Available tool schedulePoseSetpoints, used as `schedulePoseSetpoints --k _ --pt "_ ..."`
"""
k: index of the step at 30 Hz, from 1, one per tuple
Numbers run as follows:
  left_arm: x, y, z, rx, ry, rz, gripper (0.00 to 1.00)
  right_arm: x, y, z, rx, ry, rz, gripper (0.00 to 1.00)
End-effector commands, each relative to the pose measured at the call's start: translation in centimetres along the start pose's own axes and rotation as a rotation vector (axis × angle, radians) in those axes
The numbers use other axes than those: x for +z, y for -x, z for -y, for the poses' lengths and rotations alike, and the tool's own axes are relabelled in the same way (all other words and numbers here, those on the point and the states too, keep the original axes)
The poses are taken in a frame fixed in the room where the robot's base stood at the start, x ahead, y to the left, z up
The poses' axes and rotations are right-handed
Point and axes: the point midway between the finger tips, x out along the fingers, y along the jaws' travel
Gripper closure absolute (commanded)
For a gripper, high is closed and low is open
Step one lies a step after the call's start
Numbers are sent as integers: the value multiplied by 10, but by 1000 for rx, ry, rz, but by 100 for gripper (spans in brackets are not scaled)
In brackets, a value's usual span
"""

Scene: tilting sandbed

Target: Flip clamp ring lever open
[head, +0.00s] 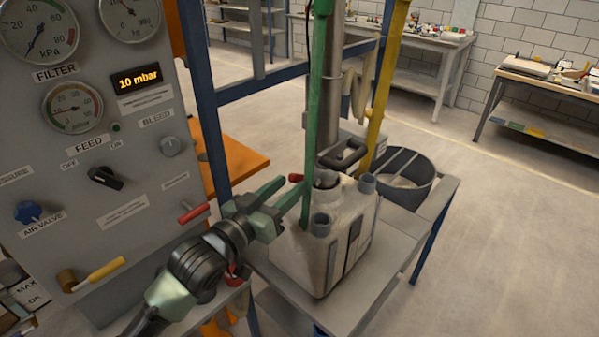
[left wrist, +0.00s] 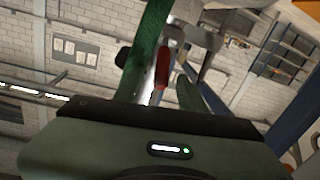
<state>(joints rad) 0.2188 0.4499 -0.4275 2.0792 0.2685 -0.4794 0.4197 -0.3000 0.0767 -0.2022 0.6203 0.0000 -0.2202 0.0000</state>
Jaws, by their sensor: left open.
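A short red-tipped lever (head: 296,178) sticks out to the left beside the neck of a white, box-like container (head: 310,255). In the left wrist view the red lever (left wrist: 162,68) appears between the green fingers, with a metal part behind it. My left gripper (head: 293,188) has its green fingers apart, with their tips close to the lever. I cannot tell whether either finger touches it. The clamp ring itself is hard to make out at the container's neck, partly hidden by a green upright pole (head: 317,110). My right gripper is not in view.
A grey control panel (head: 75,140) with gauges, knobs and handles stands left of my arm. The container sits on a grey bench (head: 385,262) beside a dark round bin (head: 403,178). A yellow pole (head: 385,85) and blue frame stand behind. The floor at right is clear.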

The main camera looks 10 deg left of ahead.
Motion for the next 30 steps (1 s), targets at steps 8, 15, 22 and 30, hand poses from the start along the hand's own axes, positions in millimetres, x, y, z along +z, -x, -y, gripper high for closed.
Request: schedulePoseSetpoints --k 8,15,22,30 --pt "-2 -40 0 -2 -2 0 59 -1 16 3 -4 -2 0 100" --pt "0 -49 1 -2 -2 1 59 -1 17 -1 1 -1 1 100" --pt "1 -48 1 -2 -2 1 79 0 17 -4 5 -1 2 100" --pt "1 -48 0 -1 -2 1 100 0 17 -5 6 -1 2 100"
